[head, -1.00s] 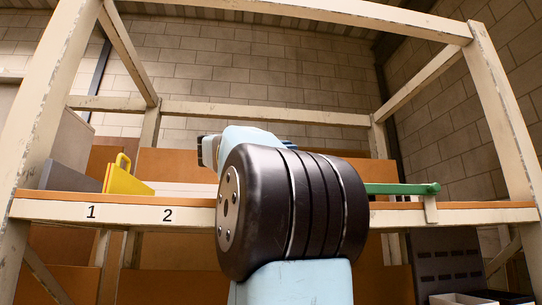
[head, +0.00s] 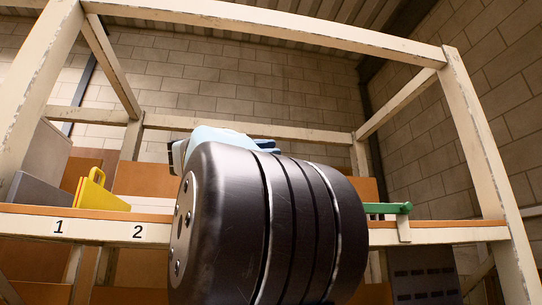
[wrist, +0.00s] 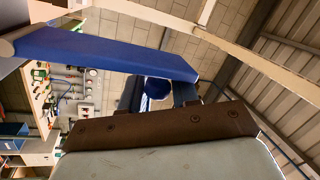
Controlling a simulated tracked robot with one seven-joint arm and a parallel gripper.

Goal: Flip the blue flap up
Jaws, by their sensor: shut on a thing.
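A long blue panel, which looks like the blue flap (wrist: 105,50), crosses the upper left of the wrist view, broad face showing. My gripper (wrist: 158,92) shows in the wrist view as dark fingers beyond a brown bolted strip. It is shut on a rounded blue piece (wrist: 158,87) below the panel's right end. Whether this piece is joined to the panel is not clear. The fingertips are partly hidden. In the head view, my dark arm joint hides the middle of the bench, and neither the flap nor the gripper can be made out there.
A cream frame (head: 490,150) stands around a wooden-topped shelf (head: 75,211) with labels 1 and 2. A yellow block with a handle (head: 98,197) and grey boxes (head: 38,194) sit at left. A green bar (head: 388,208) juts out at right. Open air lies above the shelf.

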